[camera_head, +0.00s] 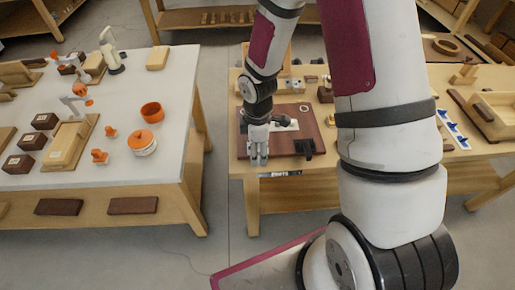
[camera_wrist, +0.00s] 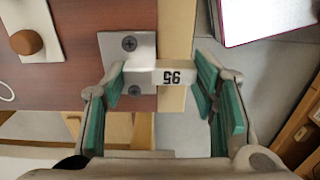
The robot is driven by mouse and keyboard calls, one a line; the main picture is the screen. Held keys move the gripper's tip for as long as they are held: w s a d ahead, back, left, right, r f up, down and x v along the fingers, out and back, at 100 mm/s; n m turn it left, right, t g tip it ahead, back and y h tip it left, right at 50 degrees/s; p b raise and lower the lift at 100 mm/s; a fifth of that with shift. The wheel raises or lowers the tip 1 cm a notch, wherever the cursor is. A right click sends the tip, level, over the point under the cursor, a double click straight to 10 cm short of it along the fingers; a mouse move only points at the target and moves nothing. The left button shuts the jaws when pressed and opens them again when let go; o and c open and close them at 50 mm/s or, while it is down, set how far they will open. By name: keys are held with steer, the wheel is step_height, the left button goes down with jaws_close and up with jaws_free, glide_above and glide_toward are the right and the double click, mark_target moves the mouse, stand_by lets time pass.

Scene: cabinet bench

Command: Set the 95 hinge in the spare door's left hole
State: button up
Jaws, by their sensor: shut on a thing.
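The 95 hinge (camera_wrist: 175,76) shows in the wrist view as a pale arm with an upside-down 95 label and a grey plate with two dark screws. My gripper (camera_wrist: 160,80) is shut on it, green pads on either side. The plate lies over the edge of a red-brown board, which I take as the spare door (camera_wrist: 75,75). The left hole is not visible, so I cannot tell whether the hinge is seated. In the head view my gripper (camera_head: 258,158) points down at the front left of the board (camera_head: 322,140); the hinge is too small to make out there.
A wooden knob (camera_wrist: 26,42) on a white plate lies on the board. A black piece (camera_head: 303,147) sits at the board's front. A tray (camera_head: 500,112) and blue-marked pieces (camera_head: 452,128) are to the right. The left table (camera_head: 175,90) stands across a floor gap.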

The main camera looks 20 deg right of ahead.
steer(key=shift+f, duration=0.1)
steer(key=o, duration=0.9)
steer(key=shift+o, duration=0.2)
steer(key=o, duration=0.4)
steer(key=shift+r+p, duration=2.1)
steer(key=shift+r, duration=1.7)
